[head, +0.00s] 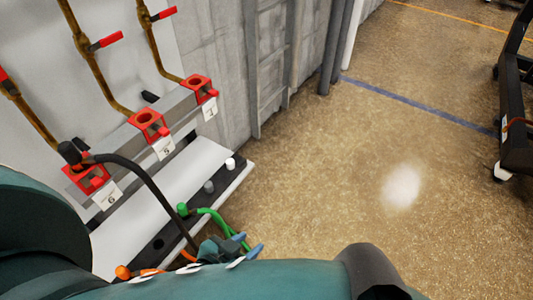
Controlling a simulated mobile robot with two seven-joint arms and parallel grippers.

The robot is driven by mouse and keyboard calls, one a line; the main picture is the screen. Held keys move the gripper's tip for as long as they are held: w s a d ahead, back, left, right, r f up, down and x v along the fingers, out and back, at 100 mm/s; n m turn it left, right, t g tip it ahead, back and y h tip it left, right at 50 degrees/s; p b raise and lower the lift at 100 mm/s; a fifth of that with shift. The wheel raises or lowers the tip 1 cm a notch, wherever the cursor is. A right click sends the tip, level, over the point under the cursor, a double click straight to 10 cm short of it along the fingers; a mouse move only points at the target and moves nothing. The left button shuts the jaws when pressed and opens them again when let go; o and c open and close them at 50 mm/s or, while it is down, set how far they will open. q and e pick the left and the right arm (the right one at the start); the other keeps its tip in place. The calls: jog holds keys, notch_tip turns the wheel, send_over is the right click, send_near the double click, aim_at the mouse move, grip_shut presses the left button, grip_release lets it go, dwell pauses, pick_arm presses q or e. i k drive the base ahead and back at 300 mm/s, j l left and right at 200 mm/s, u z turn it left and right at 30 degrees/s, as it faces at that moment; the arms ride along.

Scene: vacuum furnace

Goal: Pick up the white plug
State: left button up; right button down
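The white plug (230,163) stands upright near the far end of a black strip on a white ledge by the wall. A grey plug (208,187), a green plug (183,209) with a green cable and an orange plug (123,272) sit along the same strip, closer to me. My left gripper (247,245) is below the white plug in the picture and apart from it. My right gripper is not in view.
Red sockets (148,124) with numbered tags line the wall above the ledge, under brass pipes with red handles. A black hose (150,180) arches from the nearest socket over the strip. A black wheeled frame (515,110) stands at right. The floor between is clear.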

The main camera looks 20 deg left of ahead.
aim_at(230, 162)
jog(key=i+l+z, duration=0.2)
jog(key=i, duration=0.55)
jog(key=i+l+z, duration=0.2)
jog(key=i, duration=0.6)
jog(key=i+u, duration=0.7)
jog(key=u, duration=0.2)
jog(key=i+l+u, duration=0.15)
jog(key=i+u, duration=0.35)
jog(key=u, duration=0.3)
jog(key=i+u, duration=0.15)
jog(key=u, duration=0.3)
jog(key=i+l+u, duration=0.1)
jog(key=u, duration=0.3)
jog(key=l+u, duration=0.1)
jog(key=u, duration=0.35)
jog(key=i+l+u, duration=0.2)
jog(key=u, duration=0.15)
jog(key=i+l+u, duration=0.35)
jog(key=k+j, duration=0.05)
